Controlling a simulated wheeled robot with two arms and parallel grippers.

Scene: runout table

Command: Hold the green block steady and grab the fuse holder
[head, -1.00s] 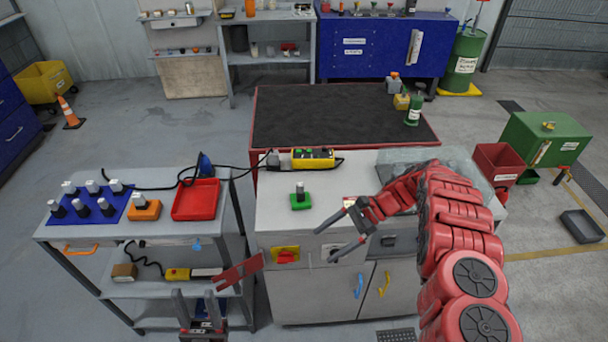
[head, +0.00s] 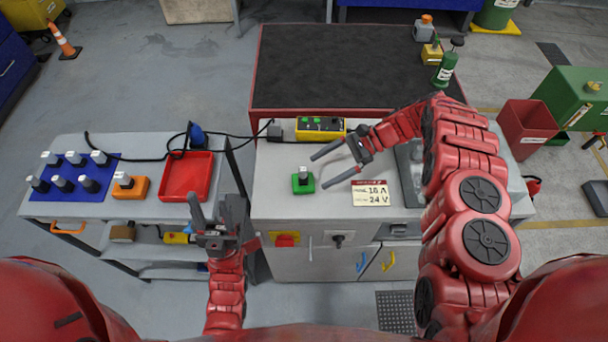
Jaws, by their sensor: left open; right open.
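The green block (head: 303,185) sits on the light grey cabinet top, with a grey, pale-topped fuse holder (head: 303,173) standing upright in it. My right gripper (head: 319,171) is open, its two dark fingers pointing left toward the block, one on the far side and one on the near side. From this angle I cannot tell whether they touch the block or are above it. My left gripper (head: 219,206) is open and empty, fingers pointing up, between the left cart and the cabinet front.
A label plate (head: 371,194) reading 16 A, 24 V lies right of the block. A yellow control box (head: 320,129) with a cable is behind. On the left cart are a red tray (head: 187,178), an orange block (head: 131,188) and a blue mat (head: 71,176) with several similar holders.

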